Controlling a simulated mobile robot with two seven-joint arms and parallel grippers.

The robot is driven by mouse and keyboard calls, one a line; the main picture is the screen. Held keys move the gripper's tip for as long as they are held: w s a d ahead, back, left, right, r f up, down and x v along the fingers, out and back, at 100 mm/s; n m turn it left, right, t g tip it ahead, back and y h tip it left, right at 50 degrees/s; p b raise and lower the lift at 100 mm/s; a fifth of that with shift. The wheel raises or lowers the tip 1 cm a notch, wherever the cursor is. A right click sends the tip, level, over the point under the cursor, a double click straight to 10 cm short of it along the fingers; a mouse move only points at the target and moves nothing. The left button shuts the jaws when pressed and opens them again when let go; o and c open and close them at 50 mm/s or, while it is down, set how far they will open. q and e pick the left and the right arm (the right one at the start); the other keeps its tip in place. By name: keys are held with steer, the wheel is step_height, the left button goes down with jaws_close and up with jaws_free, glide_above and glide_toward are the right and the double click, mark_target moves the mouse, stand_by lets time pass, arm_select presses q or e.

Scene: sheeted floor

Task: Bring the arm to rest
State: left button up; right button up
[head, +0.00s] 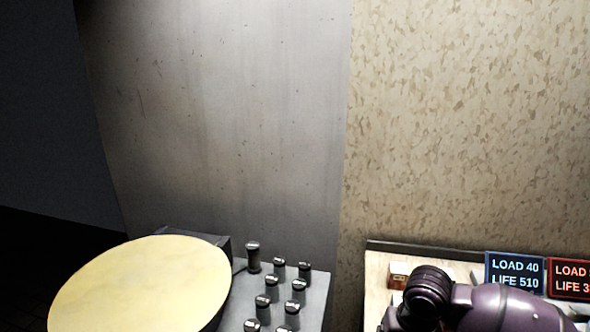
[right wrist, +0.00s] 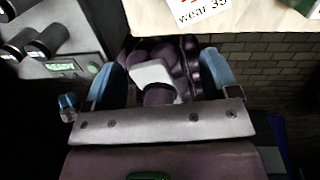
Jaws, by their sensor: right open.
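My right gripper (right wrist: 160,68) shows in the right wrist view with its two blue fingers spread wide apart. Purple rounded parts and a pale block-like shape show beyond and between the fingers. I cannot tell that the fingers touch any of them. In the head view my purple right arm crosses the lower right corner, and its gripper is out of frame. My left arm and gripper are not in view.
A grey panel with several dark pegs (head: 253,258) stands beside a large yellow disc (head: 140,285). A light tabletop (head: 378,280) at the right bears a blue-framed sign (head: 514,273) and a red-framed sign (head: 568,279). A green-lit display (right wrist: 62,67) shows in the wrist view.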

steer(key=s+a+f+m+t+y, duration=0.1)
steer(key=s+a+f+m, duration=0.15)
steer(key=s+m, duration=0.45)
steer(key=s+a+f+m+t+y, duration=0.1)
steer(key=s+a+f+m, duration=0.15)
steer(key=s+m, duration=0.4)
steer(key=s+d+m+h, duration=0.4)
steer(key=s+d+m, duration=0.75)
steer(key=m, duration=0.85)
steer(key=w+f+t, duration=0.8)
steer(key=f+t, duration=0.1)
steer(key=f, duration=0.1)
steer(key=shift+f+n+y, duration=0.35)
steer(key=shift+f+y, duration=0.05)
steer(key=shift+a, duration=0.15)
